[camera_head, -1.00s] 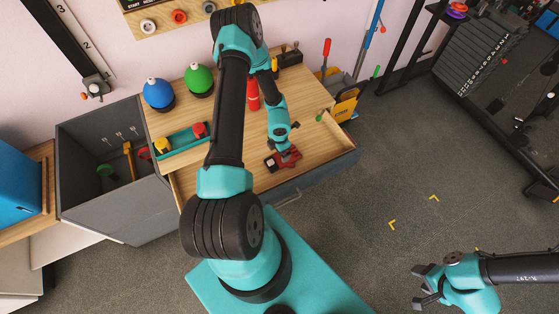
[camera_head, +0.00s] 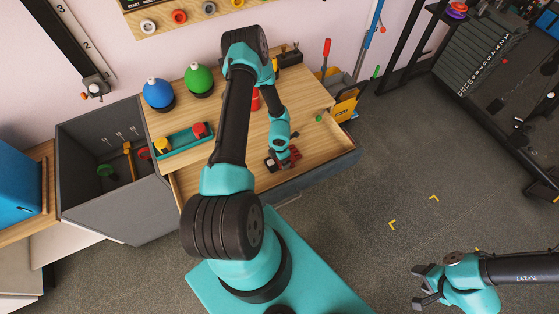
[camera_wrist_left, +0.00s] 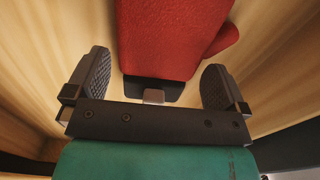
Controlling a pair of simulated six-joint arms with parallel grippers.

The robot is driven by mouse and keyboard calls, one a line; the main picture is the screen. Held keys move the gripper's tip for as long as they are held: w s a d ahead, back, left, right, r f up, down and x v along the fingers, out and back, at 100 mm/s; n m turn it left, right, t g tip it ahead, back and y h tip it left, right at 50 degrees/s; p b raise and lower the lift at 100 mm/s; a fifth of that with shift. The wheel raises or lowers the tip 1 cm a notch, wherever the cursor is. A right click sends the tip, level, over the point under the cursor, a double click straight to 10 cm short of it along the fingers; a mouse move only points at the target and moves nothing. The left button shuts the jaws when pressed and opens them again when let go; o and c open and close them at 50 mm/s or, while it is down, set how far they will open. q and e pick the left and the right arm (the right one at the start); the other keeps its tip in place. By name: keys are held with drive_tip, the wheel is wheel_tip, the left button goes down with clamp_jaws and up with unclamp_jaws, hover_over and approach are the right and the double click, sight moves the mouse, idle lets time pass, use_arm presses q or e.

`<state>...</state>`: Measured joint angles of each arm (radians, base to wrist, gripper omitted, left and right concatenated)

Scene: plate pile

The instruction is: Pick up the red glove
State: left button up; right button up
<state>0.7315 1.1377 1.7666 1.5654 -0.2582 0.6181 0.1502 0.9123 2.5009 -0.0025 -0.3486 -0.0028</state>
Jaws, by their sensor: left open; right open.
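The red glove (camera_head: 289,160) lies in the open wooden drawer, partly hidden by my left gripper (camera_head: 284,163) in the head view. In the left wrist view the red glove (camera_wrist_left: 165,40) has a dark cuff and lies just ahead of my left gripper (camera_wrist_left: 155,85). The cuff end is between the two dark pads, which stand apart on either side of it. My left gripper is open and not closed on the glove. My right gripper (camera_head: 425,287) is open and empty over the floor at the lower right, far from the glove.
The drawer (camera_head: 330,150) has a front wall near my left gripper. On the cabinet top are a blue ball (camera_head: 158,92), a green ball (camera_head: 199,78) and a teal tray (camera_head: 176,149). A grey bin (camera_head: 75,165) stands at left.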

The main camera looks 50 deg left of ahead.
use_arm(q)
drive_tip(key=shift+f, duration=0.65)
drive_tip(key=shift+c, duration=0.4)
drive_tip(key=c, duration=0.6)
